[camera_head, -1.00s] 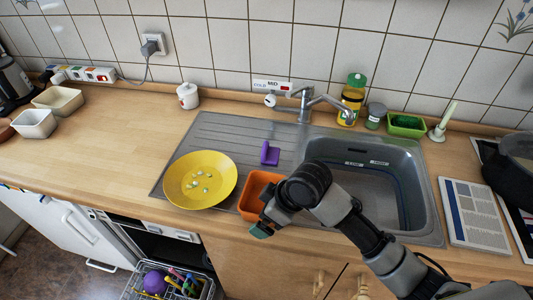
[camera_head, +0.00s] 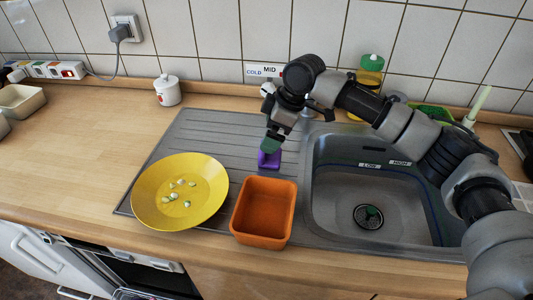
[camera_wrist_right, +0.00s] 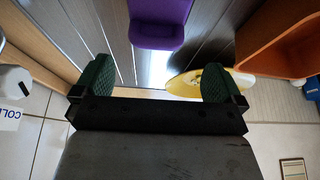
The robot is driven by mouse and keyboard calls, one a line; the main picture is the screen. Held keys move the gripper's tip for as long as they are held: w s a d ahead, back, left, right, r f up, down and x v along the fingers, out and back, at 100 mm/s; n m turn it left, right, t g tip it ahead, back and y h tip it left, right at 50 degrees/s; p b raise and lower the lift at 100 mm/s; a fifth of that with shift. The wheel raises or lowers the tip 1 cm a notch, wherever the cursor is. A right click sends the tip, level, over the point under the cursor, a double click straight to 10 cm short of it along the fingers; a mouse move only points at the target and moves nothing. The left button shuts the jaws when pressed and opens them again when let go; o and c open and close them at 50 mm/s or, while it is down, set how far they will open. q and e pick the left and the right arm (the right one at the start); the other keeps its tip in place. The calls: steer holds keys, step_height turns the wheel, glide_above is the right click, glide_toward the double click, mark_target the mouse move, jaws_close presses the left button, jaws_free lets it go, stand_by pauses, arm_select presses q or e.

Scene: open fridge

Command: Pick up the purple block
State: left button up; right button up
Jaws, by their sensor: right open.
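The purple block (camera_head: 270,159) stands on the ribbed metal drainboard, behind the orange container. My right gripper (camera_head: 271,146) is just above and behind the block in the head view and hides its upper part. In the right wrist view the purple block (camera_wrist_right: 158,24) shows at the top, beyond the green fingertips. The right gripper (camera_wrist_right: 160,82) is open there, with its fingers wide apart and nothing between them. The block looks apart from both fingers. My left gripper is not in view.
The orange container (camera_head: 264,211) stands close in front of the block. A yellow plate (camera_head: 150,205) with small pale bits lies to the left. The sink basin (camera_head: 335,190) is to the right. The faucet and tiled wall are behind.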

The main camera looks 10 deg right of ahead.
steer(key=x, duration=0.4)
steer(key=p+x, duration=0.1)
steer(key=x, duration=0.1)
steer(key=shift+w+d+f, duration=0.2)
steer(key=shift+w+f, duration=0.05)
steer(key=shift+f, duration=0.1)
steer(key=shift+c, duration=0.3)
steer(key=c, duration=0.8)
steer(key=shift+r, duration=0.1)
step_height(320, 180, up, 10)
steer(key=shift+f+b, duration=0.1)
steer(key=shift+b, duration=0.45)
